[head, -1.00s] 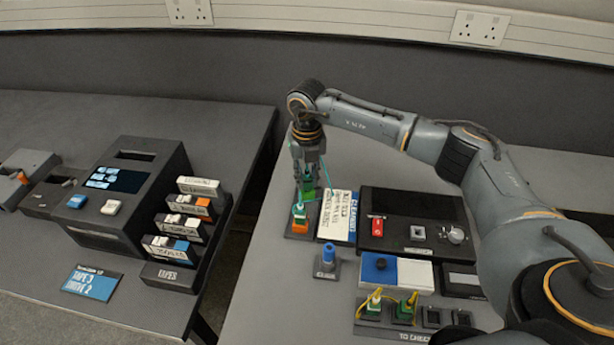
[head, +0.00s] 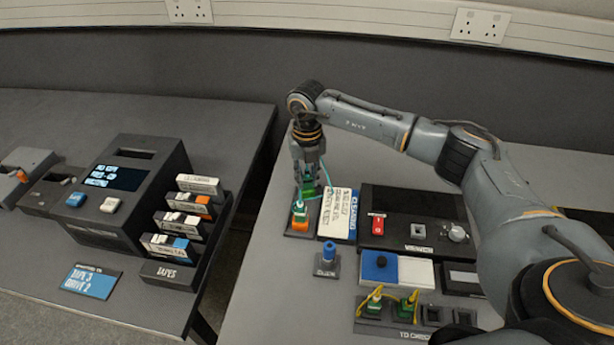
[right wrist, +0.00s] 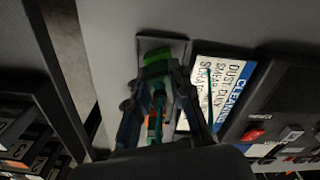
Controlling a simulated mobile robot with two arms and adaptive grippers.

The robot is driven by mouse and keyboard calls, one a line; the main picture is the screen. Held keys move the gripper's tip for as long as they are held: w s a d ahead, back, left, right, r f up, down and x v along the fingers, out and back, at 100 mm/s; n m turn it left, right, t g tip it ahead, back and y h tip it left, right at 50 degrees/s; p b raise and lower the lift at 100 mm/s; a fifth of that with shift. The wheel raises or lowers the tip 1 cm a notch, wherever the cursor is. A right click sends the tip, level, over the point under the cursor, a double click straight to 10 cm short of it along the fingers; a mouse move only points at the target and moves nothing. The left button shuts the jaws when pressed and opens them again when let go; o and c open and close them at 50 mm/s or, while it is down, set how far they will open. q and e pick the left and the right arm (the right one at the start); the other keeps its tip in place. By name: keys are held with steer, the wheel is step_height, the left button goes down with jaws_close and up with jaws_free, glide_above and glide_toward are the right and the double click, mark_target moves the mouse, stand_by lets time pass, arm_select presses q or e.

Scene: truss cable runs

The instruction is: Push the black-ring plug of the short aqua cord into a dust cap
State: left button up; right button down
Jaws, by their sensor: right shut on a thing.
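My right gripper (head: 307,181) points down over the far end of a small dark holder (head: 297,235) at the left edge of the right bench. It is shut on a green plug (head: 308,191) of the aqua cord (head: 326,172), down at the holder; the fingers hide most of it. Another green plug (head: 299,207) stands in an orange piece (head: 300,226) at the near end. In the right wrist view, green (right wrist: 157,58) shows between the fingers (right wrist: 158,82). I cannot make out ring colours or how deep the held plug sits. My left gripper is not in view.
A cleaning card (head: 337,215) and a black viewer box (head: 400,222) stand close right of the holder. A blue-topped device (head: 328,258) and a check tray (head: 375,325) with yellow-corded plugs are nearer. A gap separates the benches.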

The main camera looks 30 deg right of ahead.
stand_by(0.3)
steer(key=c, duration=1.1)
jaws_free()
steer(key=shift+r, duration=0.1)
steer(key=shift+r+p, duration=1.75)
steer(key=shift+r, duration=0.65)
steer(key=shift+r+p, duration=1.35)
steer(key=shift+r, duration=0.75)
steer(key=shift+f, duration=0.15)
